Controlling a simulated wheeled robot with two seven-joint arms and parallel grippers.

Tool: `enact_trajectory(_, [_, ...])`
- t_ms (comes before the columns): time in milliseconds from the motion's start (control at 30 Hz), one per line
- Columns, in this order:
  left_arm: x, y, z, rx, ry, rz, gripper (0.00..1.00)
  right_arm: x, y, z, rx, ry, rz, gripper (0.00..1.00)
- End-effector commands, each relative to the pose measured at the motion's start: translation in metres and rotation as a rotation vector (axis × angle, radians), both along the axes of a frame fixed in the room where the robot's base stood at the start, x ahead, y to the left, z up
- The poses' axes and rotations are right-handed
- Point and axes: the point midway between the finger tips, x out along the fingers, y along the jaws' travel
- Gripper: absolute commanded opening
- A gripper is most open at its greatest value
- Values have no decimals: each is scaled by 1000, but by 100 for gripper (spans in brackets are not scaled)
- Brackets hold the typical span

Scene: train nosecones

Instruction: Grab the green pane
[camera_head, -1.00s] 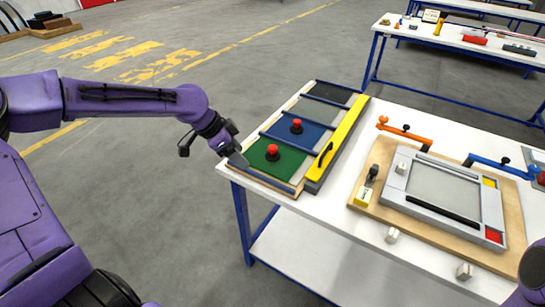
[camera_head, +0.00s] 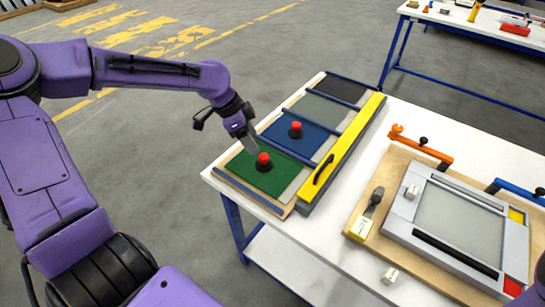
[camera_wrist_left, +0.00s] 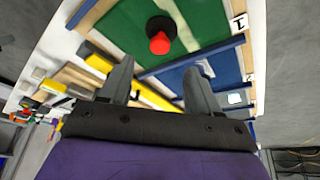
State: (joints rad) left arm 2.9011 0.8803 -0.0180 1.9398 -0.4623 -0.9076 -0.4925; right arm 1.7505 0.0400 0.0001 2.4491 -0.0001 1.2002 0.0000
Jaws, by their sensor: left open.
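The green pane (camera_head: 256,174) lies flat in the front slot of a wooden rack on the white table. A red knob (camera_head: 264,159) on a black base stands up from it. In the left wrist view the green pane (camera_wrist_left: 118,38) and its red knob (camera_wrist_left: 160,42) are beyond the fingertips. My left gripper (camera_head: 252,146) is open and empty, tilted down just behind and left of the knob in the head view. Its two fingers (camera_wrist_left: 160,75) are spread wide in the wrist view, with the knob roughly between their directions. No contact with the knob is visible. My right gripper is not in view.
A blue pane (camera_head: 299,138) with a red knob and a dark pane (camera_head: 342,88) lie behind in the rack. A yellow bar with a black handle (camera_head: 325,168) runs along its right. A grey frame fixture (camera_head: 460,222) stands further right.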

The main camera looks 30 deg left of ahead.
Motion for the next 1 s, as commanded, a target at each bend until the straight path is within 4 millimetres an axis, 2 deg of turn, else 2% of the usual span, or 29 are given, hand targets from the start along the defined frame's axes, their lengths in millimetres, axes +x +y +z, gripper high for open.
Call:
enact_trajectory(100, [4,-6,-22,-2,6,1,62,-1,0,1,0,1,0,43])
enact_trajectory(200, [9,-10,-37,0,5,1,62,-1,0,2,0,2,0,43])
enact_trajectory(367, [15,-16,-50,-1,3,0,62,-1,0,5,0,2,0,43])
enact_trajectory(600, [29,-26,-83,0,4,-1,62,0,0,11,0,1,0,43])
enact_trajectory(700, [32,-28,-89,0,0,0,62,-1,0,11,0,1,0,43])
enact_trajectory(900, [32,-29,-90,0,-2,-1,62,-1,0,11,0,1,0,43])
enact_trajectory(967, [32,-29,-90,1,-1,-1,46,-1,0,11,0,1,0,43])
enact_trajectory(1000, [32,-29,-90,1,-1,-1,33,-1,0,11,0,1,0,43])
